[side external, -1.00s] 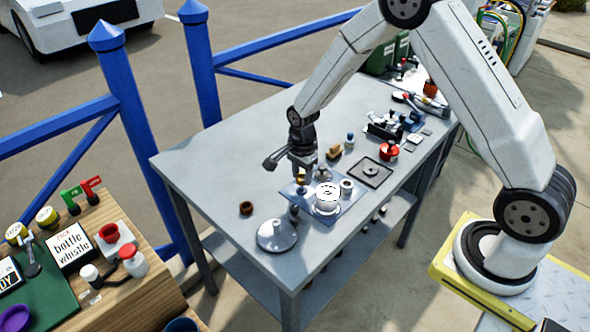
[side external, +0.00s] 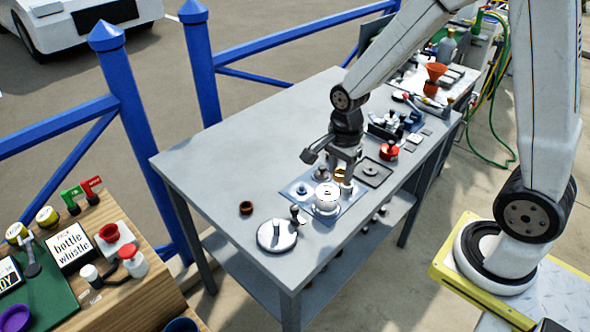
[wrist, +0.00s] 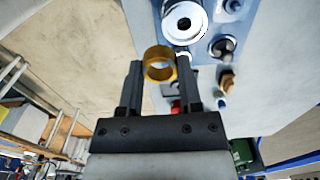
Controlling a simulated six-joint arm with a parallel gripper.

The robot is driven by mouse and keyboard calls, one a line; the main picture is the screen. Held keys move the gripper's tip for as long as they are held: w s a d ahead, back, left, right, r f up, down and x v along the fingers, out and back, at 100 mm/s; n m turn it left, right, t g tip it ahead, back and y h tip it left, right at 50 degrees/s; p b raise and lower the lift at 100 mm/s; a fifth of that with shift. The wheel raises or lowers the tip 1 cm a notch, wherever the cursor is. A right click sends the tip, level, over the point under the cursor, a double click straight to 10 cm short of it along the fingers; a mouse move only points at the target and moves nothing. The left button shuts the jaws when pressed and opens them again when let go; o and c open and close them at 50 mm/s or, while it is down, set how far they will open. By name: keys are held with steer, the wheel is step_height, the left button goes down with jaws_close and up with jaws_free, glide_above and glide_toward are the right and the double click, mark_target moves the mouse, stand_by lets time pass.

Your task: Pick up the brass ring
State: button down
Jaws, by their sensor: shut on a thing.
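The brass ring (wrist: 160,64) is a short gold-coloured hollow band, seen between the two fingertips in the wrist view. My gripper (wrist: 158,70) is shut on it. In the side view the ring (side external: 340,174) shows as a small yellow spot under my gripper (side external: 344,165). It is by the right side of the blue-grey plate, behind and right of the white cylinder. From the side I cannot tell how far it is above the surface.
A white cylinder (side external: 327,198) stands close by on the blue-grey plate (side external: 300,189). A round disc (side external: 277,235) lies in front, with a dark brown ring (side external: 246,208) to its left. A dark square tray (side external: 372,172) and red pot (side external: 389,152) are at right. The table's left is clear.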

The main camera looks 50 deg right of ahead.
steer(key=shift+s+r, duration=0.3)
steer(key=shift+s, duration=0.3)
steer(key=shift+s+r, duration=0.25)
steer(key=shift+s, duration=0.35)
steer(key=shift+r, duration=0.2)
steer(key=shift+r, duration=1.25)
